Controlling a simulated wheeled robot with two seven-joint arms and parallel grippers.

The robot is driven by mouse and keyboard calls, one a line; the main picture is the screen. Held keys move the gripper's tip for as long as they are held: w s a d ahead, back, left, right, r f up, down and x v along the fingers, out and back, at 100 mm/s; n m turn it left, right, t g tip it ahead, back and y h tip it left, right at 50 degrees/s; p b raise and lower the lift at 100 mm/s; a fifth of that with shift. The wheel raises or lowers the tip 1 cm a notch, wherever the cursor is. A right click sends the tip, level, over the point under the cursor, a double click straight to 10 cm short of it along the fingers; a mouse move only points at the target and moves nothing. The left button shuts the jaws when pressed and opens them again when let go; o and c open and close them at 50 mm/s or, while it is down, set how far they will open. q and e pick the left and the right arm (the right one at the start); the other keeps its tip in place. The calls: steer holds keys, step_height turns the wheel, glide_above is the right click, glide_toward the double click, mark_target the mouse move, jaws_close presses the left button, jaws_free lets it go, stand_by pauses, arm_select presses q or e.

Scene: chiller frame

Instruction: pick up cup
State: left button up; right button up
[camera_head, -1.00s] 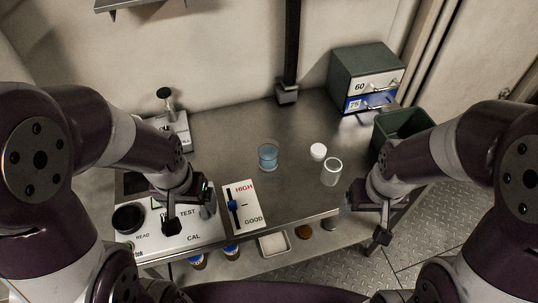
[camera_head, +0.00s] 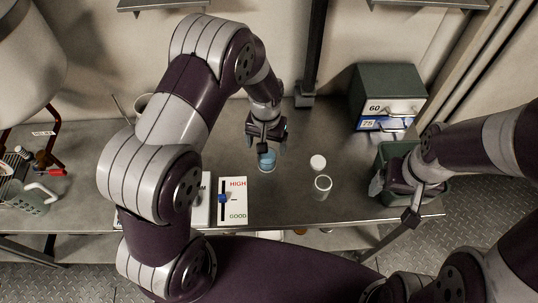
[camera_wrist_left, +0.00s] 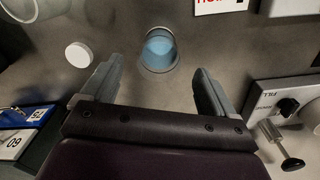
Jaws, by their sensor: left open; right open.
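A clear cup with blue contents (camera_head: 267,162) stands upright on the metal bench, partly covered by my left gripper in the head view. It also shows in the left wrist view (camera_wrist_left: 158,51), ahead of and between the two finger lines. My left gripper (camera_head: 264,146) is open and empty, just above and behind the cup; its spread fingers also show in the left wrist view (camera_wrist_left: 160,73). I cannot tell whether a finger touches the cup. My right gripper (camera_head: 393,202) is open and empty, at the bench's right edge, in front of the green bin.
A white lid (camera_head: 318,161) and a clear glass jar (camera_head: 322,187) stand right of the cup. A drawer box (camera_head: 386,91) is at the back right, above the dark green bin (camera_head: 390,152). A dark post (camera_head: 314,50) rises behind.

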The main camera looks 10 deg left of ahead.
mark_target(267, 155)
arm_select(q)
steer(key=f, duration=0.2)
steer(key=f+p, duration=0.1)
steer(key=f, duration=0.3)
steer(key=shift+w+d+f+p, duration=0.1)
steer(key=shift+w+f+p, duration=0.15)
steer(key=shift+p, duration=0.05)
steer(key=shift+f, duration=0.35)
steer(key=c, duration=1.1)
